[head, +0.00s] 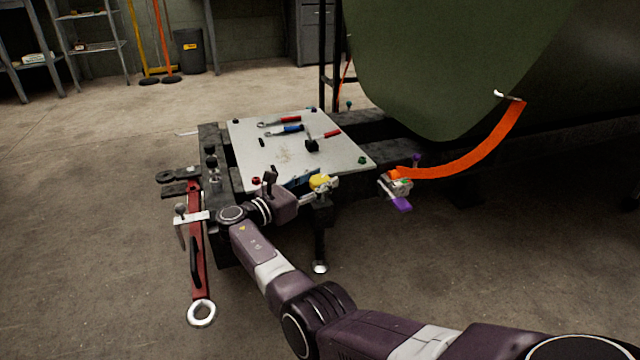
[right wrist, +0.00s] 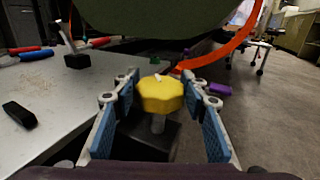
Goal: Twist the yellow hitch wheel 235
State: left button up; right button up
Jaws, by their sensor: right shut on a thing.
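The yellow hitch wheel (head: 319,181) is a lobed knob at the near right corner of the metal-topped stand. In the right wrist view the wheel (right wrist: 160,96) sits upright on a short grey stem above a dark block. My right gripper (right wrist: 160,84) has its two blue-padded fingers on either side of the wheel, shut on it. My left gripper is not in view.
The metal plate (head: 262,157) holds several red- and blue-handled tools. A red bar with a ring end (head: 201,312) extends from the stand's left side. An orange strap (head: 465,165) runs from a ratchet with a purple handle (head: 402,204) to the large green fuselage (head: 440,70). The floor in front is open.

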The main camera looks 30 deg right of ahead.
dwell(0.3)
jog(key=o, duration=1.2)
jog(key=a, duration=0.4)
jog(key=s+a, duration=0.1)
jog(key=a, duration=0.2)
jog(key=s+a, duration=0.1)
jog(key=a, duration=0.3)
jog(key=shift+s+a, duration=0.1)
jog(key=shift+a, duration=0.25)
